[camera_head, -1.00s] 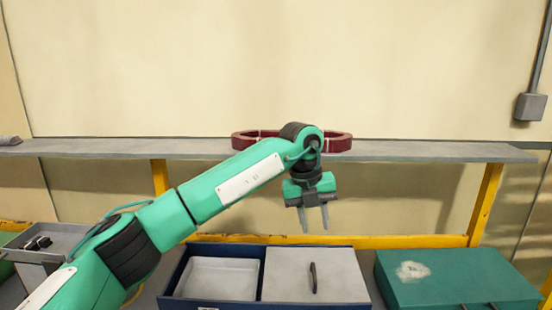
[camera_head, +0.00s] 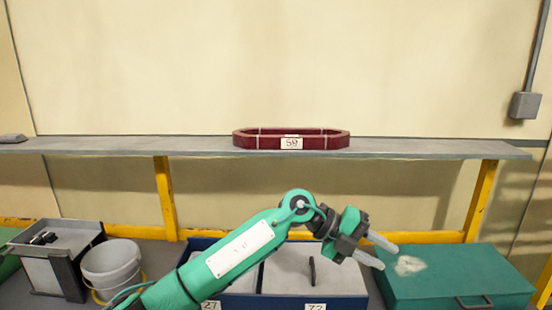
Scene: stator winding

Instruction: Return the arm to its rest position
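My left gripper (camera_head: 378,250) is in the head view, with its arm coming in from the lower left. Its two fingers are spread apart with nothing between them, pointing right and slightly down. It is above the right part of the blue box and beside the green case. A dark red elongated ring (camera_head: 320,142) with a white label "59" sits on the grey shelf (camera_head: 440,150), up and left of the gripper and apart from it. My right gripper is not in view.
A blue box (camera_head: 195,243) with labels "27" and "72" lies below the arm. A green case (camera_head: 455,272) is at the right. A white bucket (camera_head: 112,265) and a grey bin (camera_head: 85,236) stand at the left. Yellow posts (camera_head: 166,195) hold the shelf.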

